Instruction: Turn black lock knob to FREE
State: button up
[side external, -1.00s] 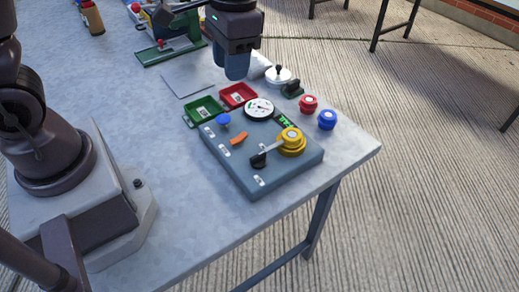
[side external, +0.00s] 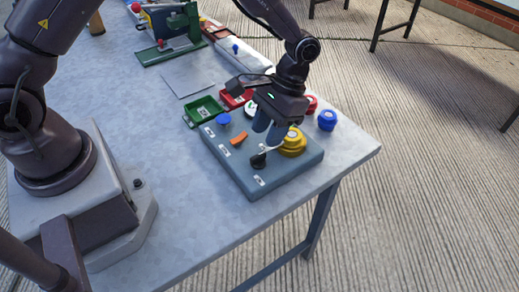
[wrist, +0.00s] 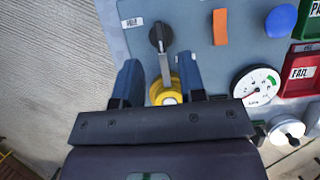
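The black lock knob (side external: 258,161) sits at the near edge of the grey-blue panel box (side external: 225,160). It shows in the wrist view (wrist: 160,37) with a label beside it. A silver lever (wrist: 165,70) runs between the knob and the yellow knob (side external: 294,143), which also shows in the wrist view (wrist: 163,90). My gripper (side external: 268,134) is above the panel with its fingers pointing down. In the wrist view the gripper (wrist: 160,78) is open, its two blue fingers on either side of the lever and yellow knob, with gaps. The black knob is beyond the fingertips.
A blue mushroom knob (side external: 223,119), an orange handle (side external: 240,138) and a pressure gauge (wrist: 256,85) are also on the panel. Green (side external: 205,108) and red (wrist: 301,72) trays stand behind it. A blue knob (side external: 327,120) stands near the table edge.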

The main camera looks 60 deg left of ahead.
aim_at(258, 155)
jog(key=x, duration=0.5)
jog(key=shift+s+f, duration=0.1)
jog(key=shift+f, duration=0.25)
grip_shut()
